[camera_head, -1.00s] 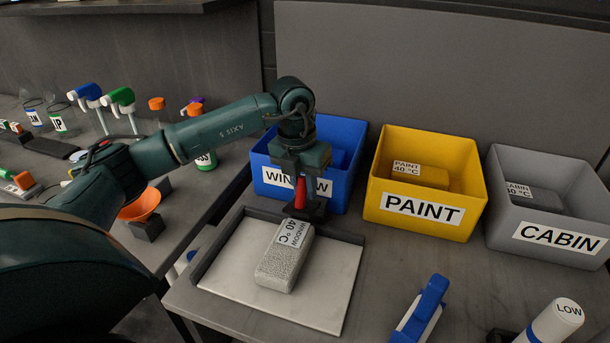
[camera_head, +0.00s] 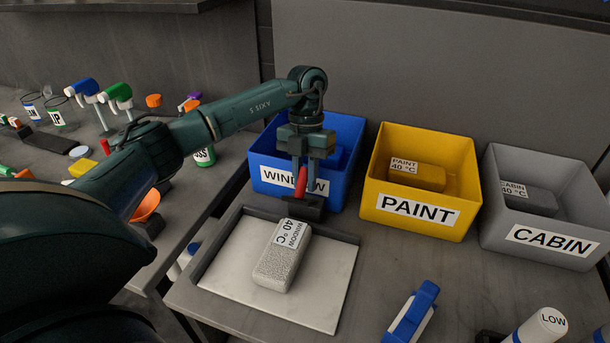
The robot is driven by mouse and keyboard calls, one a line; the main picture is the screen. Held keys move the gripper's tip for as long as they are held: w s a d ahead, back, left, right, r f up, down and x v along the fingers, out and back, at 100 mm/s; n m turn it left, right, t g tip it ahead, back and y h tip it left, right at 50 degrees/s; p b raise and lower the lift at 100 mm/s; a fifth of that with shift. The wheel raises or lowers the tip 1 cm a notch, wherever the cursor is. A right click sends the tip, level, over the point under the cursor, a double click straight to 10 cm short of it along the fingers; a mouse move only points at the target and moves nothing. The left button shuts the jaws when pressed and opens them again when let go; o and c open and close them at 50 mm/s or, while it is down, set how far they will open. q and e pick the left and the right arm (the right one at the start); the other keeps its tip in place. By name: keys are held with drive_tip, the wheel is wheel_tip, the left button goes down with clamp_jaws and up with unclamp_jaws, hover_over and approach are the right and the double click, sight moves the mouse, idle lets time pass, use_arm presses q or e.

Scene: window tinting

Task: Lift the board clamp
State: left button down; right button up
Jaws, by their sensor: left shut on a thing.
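The board clamp, a dark block (camera_head: 306,209) with a red handle (camera_head: 301,183), is at the back edge of the white board (camera_head: 318,312), in front of the blue bin. My left gripper (camera_head: 302,170) points down from above and is shut on the red handle. The fingers partly cover the handle's top. I cannot tell whether the dark block touches the board's dark rim or is just above it. A grey block labelled WINDOW 40 °C (camera_head: 283,265) lies on the board just in front of the clamp. My right gripper is out of view.
Blue WINDOW (camera_head: 265,174), yellow PAINT (camera_head: 391,222) and grey CABIN (camera_head: 500,236) bins stand along the back. A blue-and-white tool (camera_head: 412,314) and a white cylinder labelled LOW (camera_head: 543,328) are at front right. Spray bottles and cups crowd the left bench.

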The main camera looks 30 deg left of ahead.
use_arm(q)
drive_tip(key=c, duration=1.3)
unclamp_jaws()
drive_tip(key=v, duration=1.3)
drive_tip(key=shift+s+r, duration=0.1)
